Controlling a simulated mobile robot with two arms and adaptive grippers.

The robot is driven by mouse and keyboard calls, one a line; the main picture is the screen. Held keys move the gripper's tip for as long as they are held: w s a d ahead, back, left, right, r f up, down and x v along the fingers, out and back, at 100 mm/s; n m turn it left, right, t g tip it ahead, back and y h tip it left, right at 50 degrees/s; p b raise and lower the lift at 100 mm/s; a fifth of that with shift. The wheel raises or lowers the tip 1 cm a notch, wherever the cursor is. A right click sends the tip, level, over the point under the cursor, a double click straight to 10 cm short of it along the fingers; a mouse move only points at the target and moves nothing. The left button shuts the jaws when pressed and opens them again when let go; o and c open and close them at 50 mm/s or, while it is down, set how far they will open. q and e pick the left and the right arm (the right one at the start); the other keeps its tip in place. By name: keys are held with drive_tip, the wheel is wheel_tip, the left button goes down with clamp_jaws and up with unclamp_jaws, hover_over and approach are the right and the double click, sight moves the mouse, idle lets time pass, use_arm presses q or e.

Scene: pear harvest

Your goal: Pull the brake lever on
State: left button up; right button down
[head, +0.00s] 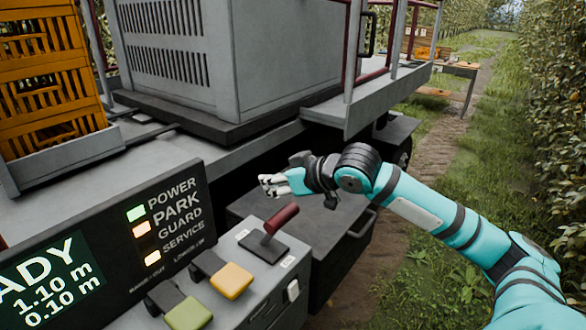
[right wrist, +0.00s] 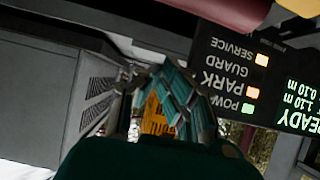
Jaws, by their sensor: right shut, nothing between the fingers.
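The brake lever, with a dark red handle (head: 281,218), stands on a dark base plate on the grey control console (head: 275,285). Its handle leans up and to the right in the head view. A blurred dark red shape, which looks like this handle, crosses the top of the right wrist view (right wrist: 235,10). My right gripper (head: 268,185) is shut and empty. It is above and just behind the handle in the head view, apart from it, with its fingers pointing left. My left gripper is not in view.
A yellow lever (head: 231,281) and a green lever (head: 188,314) sit left of the red one. The display panel (head: 115,275) shows POWER lit green, PARK and SERVICE lit orange, GUARD dark. Yellow crates (head: 50,75) stand at upper left. A grey box (head: 320,225) lies behind the console.

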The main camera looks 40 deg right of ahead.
drive_tip(key=b+v, duration=0.5)
drive_tip(key=v, duration=0.4)
drive_tip(key=shift+f, duration=0.1)
idle(0.4)
